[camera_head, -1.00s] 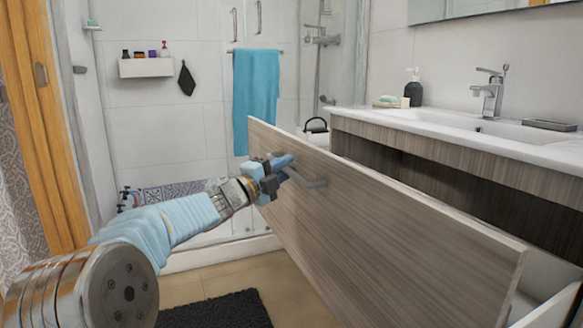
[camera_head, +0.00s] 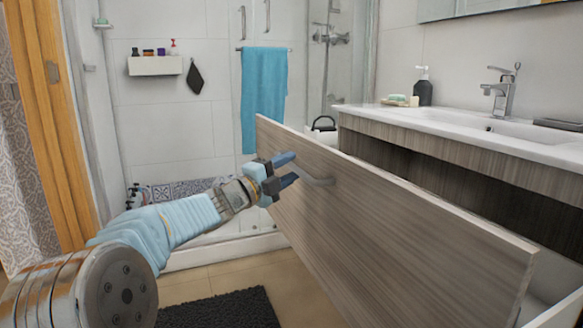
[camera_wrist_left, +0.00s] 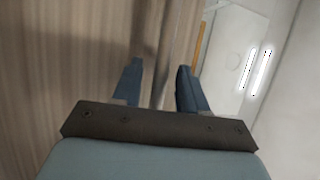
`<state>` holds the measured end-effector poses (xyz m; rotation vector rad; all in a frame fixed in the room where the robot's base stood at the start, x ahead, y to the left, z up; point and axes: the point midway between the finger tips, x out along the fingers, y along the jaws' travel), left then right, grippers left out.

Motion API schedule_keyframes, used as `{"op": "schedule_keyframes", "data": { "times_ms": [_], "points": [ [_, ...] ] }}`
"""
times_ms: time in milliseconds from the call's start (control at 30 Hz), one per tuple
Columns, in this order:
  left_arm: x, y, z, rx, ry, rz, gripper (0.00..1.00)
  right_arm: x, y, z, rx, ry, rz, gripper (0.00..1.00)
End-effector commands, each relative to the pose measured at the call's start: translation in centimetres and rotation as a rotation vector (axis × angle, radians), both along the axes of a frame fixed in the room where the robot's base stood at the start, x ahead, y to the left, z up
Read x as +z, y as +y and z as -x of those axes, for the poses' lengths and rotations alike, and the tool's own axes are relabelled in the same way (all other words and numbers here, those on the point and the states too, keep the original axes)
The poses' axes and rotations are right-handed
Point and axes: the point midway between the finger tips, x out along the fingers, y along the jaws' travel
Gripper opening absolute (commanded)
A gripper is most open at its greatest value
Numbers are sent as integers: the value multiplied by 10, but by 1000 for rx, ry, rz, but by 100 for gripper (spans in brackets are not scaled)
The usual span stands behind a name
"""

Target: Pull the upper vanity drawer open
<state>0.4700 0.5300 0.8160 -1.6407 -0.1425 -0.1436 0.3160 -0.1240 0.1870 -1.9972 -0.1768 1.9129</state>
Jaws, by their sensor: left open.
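The upper vanity drawer stands well out from the cabinet, its wood-grain front (camera_head: 400,215) running diagonally across the head view. The left wrist view shows the two fingers (camera_wrist_left: 158,82) apart, with the drawer front (camera_wrist_left: 60,65) filling the left side. My right gripper is out of view.
The white sink counter (camera_head: 440,125) with a faucet (camera_head: 502,92) and a soap bottle (camera_head: 422,88) is above the drawer. A dark mat (camera_head: 222,310) lies on the floor. A blue towel (camera_head: 263,98) hangs at the back.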

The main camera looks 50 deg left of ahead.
Motion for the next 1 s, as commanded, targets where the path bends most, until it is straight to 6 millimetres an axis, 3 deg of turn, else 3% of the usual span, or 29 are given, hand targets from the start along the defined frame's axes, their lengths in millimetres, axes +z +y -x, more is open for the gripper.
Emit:
{"op": "schedule_keyframes", "data": {
  "times_ms": [300, 500, 700, 1000],
  "points": [
    [-13, 0, 76, 3, -2, 2, 42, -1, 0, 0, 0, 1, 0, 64],
    [-20, 0, 109, 3, 0, 1, 42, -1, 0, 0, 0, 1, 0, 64],
    [-22, -1, 120, 1, 1, 1, 42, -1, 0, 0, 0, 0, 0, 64],
    [-23, -1, 120, 1, 1, 1, 42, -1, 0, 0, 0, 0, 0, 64]
  ]
}}
